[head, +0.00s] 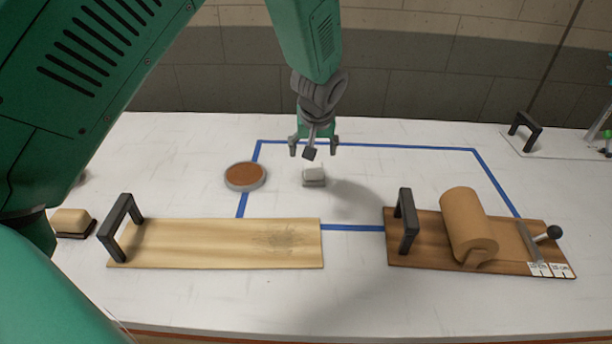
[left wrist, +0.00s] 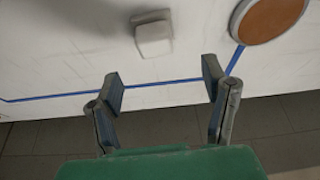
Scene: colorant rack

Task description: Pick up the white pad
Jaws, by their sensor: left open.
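The white pad (head: 314,175) is a small white block on a grey base. It stands on the white table inside the blue tape outline, and it also shows in the left wrist view (left wrist: 153,38). My left gripper (head: 314,150) is above and behind the pad in the head view, pointing down. Its fingers are spread and empty in the left wrist view (left wrist: 165,88), and the pad is beyond the fingertips, not between them. My right gripper is not in view.
A round brown-topped dish (head: 245,175) stands just left of the pad. A pale board (head: 220,240) with a black handle lies in front. A darker board (head: 420,250) bears a brown roll (head: 467,225). A cream block (head: 72,221) is far left. Table right of the pad is clear.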

